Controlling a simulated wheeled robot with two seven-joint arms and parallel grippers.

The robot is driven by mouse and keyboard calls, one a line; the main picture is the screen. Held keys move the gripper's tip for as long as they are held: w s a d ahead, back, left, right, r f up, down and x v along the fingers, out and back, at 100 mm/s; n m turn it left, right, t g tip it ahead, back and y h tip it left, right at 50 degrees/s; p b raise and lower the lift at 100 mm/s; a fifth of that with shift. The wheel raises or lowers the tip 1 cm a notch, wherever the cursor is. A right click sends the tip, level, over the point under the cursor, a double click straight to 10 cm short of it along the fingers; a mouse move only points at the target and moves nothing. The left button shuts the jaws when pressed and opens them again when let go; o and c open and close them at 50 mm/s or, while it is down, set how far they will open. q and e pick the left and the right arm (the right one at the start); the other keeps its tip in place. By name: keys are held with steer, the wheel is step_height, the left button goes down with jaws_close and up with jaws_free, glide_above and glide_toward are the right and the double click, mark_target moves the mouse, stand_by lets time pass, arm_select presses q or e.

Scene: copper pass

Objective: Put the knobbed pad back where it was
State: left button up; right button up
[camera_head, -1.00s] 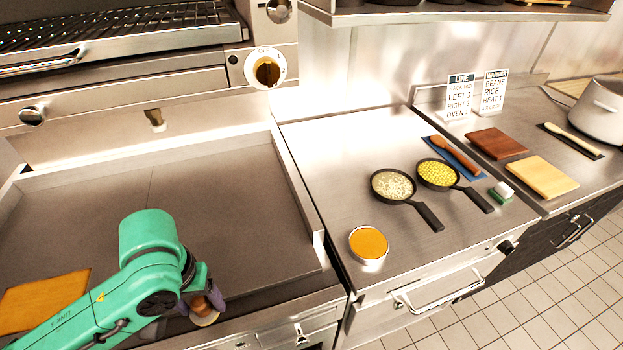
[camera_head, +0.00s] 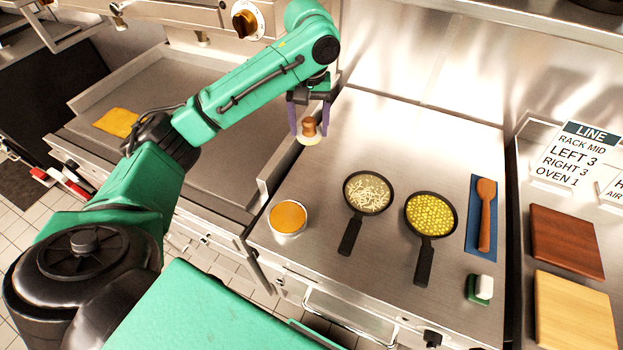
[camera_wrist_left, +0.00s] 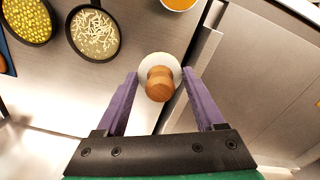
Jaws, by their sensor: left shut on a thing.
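The knobbed pad (camera_head: 309,136) has a brown wooden knob over a round, pale pad. My left gripper (camera_head: 309,123) is shut on its knob, with the pale pad facing down. In the head view, it appears over the left side of the steel counter (camera_head: 390,125), beside the griddle's right wall. The left wrist view shows the knob (camera_wrist_left: 159,84) between the two purple fingers, with the pale disc beyond it. I cannot tell its exact height above the counter. My right gripper is out of view.
An orange-filled tin (camera_head: 288,217), a pan of white strips (camera_head: 368,193) and a pan of yellow pieces (camera_head: 430,214) stand on the counter. A wooden spoon (camera_head: 486,215) lies on a blue mat. A yellow cloth (camera_head: 117,122) lies on the griddle (camera_head: 185,90). The counter's back is clear.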

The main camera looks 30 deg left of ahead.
arm_select(q)
glide_above(308, 186)
step_height(308, 186, down, 6)
step_height(308, 186, down, 13)
steer(key=shift+r+p, duration=0.1)
steer(key=shift+p, duration=1)
steer(key=shift+w, duration=0.1)
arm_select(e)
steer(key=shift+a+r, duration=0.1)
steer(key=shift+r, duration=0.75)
arm_select(q)
steer(key=shift+f, duration=0.2)
steer(key=o, duration=1.2)
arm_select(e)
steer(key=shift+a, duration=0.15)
arm_select(q)
steer(key=shift+r, duration=0.1)
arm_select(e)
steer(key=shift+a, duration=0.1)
arm_select(q)
step_height(308, 186, up, 12)
steer(key=shift+b, duration=0.9)
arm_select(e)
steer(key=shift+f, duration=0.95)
